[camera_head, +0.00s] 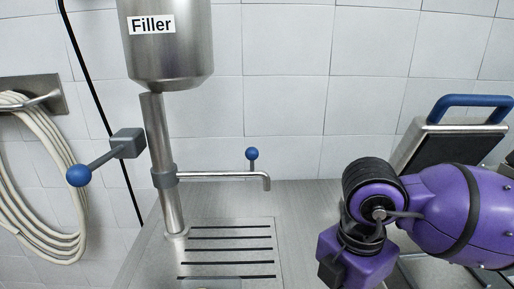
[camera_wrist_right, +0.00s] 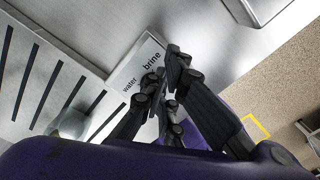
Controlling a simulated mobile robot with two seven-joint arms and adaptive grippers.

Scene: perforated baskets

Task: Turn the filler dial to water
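The filler (camera_head: 170,60), a steel tank labelled "Filler" on a slanted pipe, stands left of centre in the head view. A pale label plate (camera_wrist_right: 123,78) reading "water" and "brine" lies on the metal surface in the right wrist view. My right gripper's (camera_wrist_right: 165,78) dark fingers are close together over the plate's right part, near both words. I cannot make out the dial itself or whether the fingers hold anything; they may be hiding it. In the head view my purple right arm reaches down at lower right, with its fingers out of frame. My left gripper is not in view.
A blue-knobbed lever (camera_head: 78,175) sticks out left of the pipe. A spout (camera_head: 225,175) with a blue-knobbed tap (camera_head: 252,154) extends right over the slotted drain (camera_head: 230,235). A blue-handled steel device (camera_head: 440,145) stands right, behind my arm. A coiled hose (camera_head: 30,190) hangs at left.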

